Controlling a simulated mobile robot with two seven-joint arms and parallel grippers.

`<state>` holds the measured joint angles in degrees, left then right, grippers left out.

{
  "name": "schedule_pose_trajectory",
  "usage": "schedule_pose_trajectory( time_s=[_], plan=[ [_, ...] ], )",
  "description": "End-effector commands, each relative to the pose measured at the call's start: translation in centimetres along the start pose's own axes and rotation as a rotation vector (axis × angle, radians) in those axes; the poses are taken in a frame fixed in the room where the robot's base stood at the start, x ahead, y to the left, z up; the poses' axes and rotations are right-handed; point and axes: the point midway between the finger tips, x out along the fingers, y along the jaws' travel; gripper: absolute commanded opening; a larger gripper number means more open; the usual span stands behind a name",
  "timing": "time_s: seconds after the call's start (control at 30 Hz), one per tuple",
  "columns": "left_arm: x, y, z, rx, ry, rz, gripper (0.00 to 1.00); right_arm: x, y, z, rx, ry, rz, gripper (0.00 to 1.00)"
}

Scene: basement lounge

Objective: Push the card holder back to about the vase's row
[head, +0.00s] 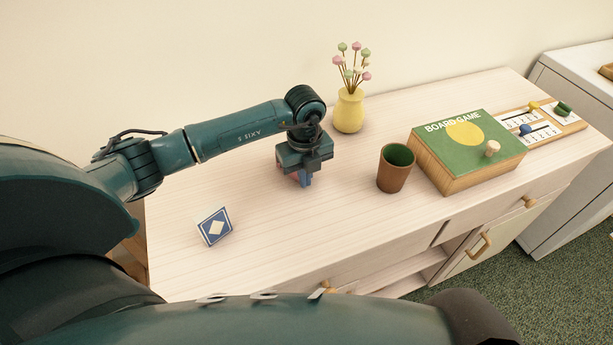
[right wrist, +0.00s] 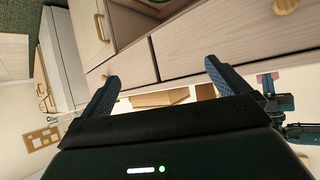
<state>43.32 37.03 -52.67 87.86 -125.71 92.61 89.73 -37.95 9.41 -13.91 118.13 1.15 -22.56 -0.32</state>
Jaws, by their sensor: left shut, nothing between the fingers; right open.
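A blue card-like stand with a white diamond (head: 215,227) leans on the white-wood cabinet top at the front left; it may be the card holder. A small reddish piece (head: 295,176) shows beside my left fingers, mostly hidden, and I cannot tell what it is. My left gripper (head: 306,182) points down, shut, low over the middle of the top, right of and behind the blue stand and apart from it. The yellow vase (head: 349,112) with pink and green flowers stands at the back, beyond the left gripper. My right gripper (right wrist: 160,78) is open and empty in the right wrist view.
A brown cup with green inside (head: 394,168) stands right of my left gripper. A green board game box (head: 465,150) and a scoring board (head: 540,125) lie farther right. The cabinet top (head: 255,245) is bare between the blue stand and the cup. A wall runs behind.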

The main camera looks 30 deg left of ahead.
Motion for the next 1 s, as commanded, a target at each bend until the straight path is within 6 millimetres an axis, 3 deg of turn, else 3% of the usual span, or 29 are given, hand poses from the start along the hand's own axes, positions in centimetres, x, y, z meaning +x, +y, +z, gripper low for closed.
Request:
schedule_pose_trajectory(
  time_s=[0.17,0.37,0.53,1.0],
  plan=[
    [0.1,0.0,0.6,-0.003,-0.002,0.000,0.00,0.2,0.0,0.3,0.000,0.000,0.001,1.00],
    [0.5,0.0,4.9,-0.007,-0.004,-0.001,0.00,1.2,-0.3,1.2,-0.002,0.019,-0.010,1.00],
    [0.3,0.0,7.8,-0.004,-0.002,0.000,0.00,1.2,-0.8,0.4,-0.004,0.056,-0.028,1.00],
    [0.0,0.0,8.3,-0.001,0.000,0.000,0.00,0.8,-1.2,0.7,-0.009,0.050,-0.041,1.00]
  ],
)
